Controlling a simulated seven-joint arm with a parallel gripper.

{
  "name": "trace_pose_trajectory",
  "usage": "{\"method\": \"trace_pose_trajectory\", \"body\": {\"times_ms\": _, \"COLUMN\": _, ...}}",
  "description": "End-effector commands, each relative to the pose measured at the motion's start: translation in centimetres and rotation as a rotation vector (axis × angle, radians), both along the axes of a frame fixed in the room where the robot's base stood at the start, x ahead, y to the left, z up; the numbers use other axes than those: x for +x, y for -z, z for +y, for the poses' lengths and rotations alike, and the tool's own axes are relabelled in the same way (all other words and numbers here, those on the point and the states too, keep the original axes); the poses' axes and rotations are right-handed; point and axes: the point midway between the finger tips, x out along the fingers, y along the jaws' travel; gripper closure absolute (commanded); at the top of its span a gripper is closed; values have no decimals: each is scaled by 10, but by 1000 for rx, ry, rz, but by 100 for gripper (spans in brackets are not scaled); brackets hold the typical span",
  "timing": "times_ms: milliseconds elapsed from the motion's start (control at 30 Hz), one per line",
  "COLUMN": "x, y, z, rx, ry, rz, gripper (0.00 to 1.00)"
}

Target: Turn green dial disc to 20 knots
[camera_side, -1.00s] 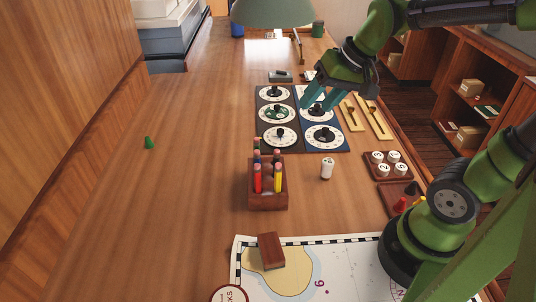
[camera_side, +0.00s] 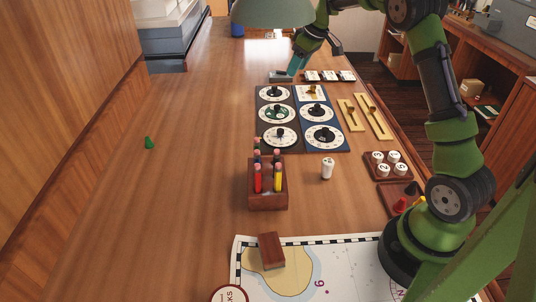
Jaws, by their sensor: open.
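The green dial disc (camera_side: 284,112) is the middle dial of the left column on the dark dial panel (camera_side: 258,126). It has a dark knob at its centre; its markings are too small to read. My gripper (camera_side: 296,68) is open beyond the panel's far edge, up and to the right of the green dial, close above a small grey object (camera_side: 281,76). It is apart from the green dial. I cannot tell whether the gripper touches the grey object.
White-faced dials surround the green one, with a brass-knobbed plate (camera_side: 313,92) at the panel's far right. Brass sliders (camera_side: 374,116) lie right of it. A wooden pen holder (camera_side: 267,196) and white cylinder (camera_side: 327,168) stand nearer. A lamp shade (camera_side: 272,12) hangs at the back.

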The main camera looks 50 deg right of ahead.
Motion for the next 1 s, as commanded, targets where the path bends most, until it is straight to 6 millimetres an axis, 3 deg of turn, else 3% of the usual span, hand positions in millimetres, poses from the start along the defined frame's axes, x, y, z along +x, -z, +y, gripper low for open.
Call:
{"method": "trace_pose_trajectory", "body": {"times_ms": 600, "x": 46, "y": 117, "z": 8, "rx": 1, "ry": 1, "rz": 5, "gripper": 49}}
{"method": "trace_pose_trajectory", "body": {"times_ms": 800, "x": 57, "y": 141, "z": 9, "rx": 0, "ry": 2, "rz": 2, "gripper": 49}}
{"method": "trace_pose_trajectory", "body": {"times_ms": 1000, "x": 60, "y": 149, "z": 10, "rx": 0, "ry": 2, "rz": 2, "gripper": 49}}
